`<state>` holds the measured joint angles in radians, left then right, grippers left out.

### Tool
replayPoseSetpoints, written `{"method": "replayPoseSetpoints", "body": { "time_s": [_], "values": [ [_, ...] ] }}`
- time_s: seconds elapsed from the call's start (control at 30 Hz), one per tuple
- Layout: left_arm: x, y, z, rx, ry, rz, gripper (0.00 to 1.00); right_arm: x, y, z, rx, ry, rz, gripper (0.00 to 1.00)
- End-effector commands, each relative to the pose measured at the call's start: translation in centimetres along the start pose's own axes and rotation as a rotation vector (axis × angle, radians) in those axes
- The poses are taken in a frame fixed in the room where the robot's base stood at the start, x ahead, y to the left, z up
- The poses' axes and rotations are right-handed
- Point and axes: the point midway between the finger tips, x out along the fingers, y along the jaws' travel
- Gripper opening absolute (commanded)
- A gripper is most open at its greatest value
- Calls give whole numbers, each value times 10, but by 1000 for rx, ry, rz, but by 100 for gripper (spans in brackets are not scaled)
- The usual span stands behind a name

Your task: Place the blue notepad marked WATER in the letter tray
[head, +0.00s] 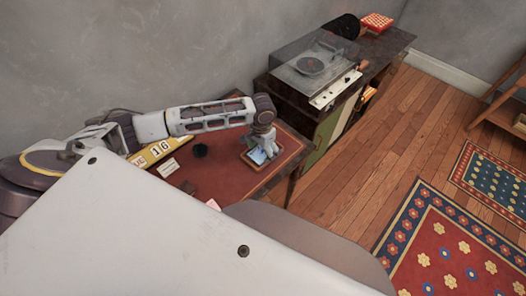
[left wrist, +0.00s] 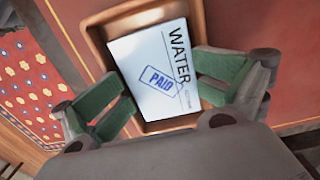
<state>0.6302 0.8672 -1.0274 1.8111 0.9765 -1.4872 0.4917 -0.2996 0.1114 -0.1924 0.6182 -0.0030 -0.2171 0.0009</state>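The notepad (left wrist: 160,65) lies in the letter tray, face up. Its face looks white to pale blue, with the word WATER and a blue PAID stamp; it also shows in the head view (head: 258,156). The brown letter tray (left wrist: 97,38) sits at the right end of the desk in the head view (head: 250,167). My left gripper (left wrist: 165,88) is over the tray, its green fingers spread apart on either side of the notepad. They cover parts of its side edges; whether they touch it is unclear. My right gripper is not in view.
The red-topped desk (head: 200,178) holds a yellow calendar (head: 155,152), a white card (head: 170,167) and a small dark object (head: 200,150). A record player (head: 312,68) stands on a cabinet behind. Patterned rugs (head: 450,245) lie on the wooden floor at right.

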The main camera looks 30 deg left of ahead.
Motion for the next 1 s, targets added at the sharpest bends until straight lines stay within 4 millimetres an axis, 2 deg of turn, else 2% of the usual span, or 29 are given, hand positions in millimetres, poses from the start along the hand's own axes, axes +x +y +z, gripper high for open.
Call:
{"method": "replayPoseSetpoints", "body": {
  "time_s": [0.53, 0.8, 1.0],
  "values": [
    [-82, -1, -3, -1, 11, 0, 85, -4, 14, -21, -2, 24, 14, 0],
    [-115, -1, -3, -1, 10, 0, 85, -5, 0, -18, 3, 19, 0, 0],
    [-126, -1, -2, -2, 9, 0, 85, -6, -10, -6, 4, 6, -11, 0]
  ]
}}
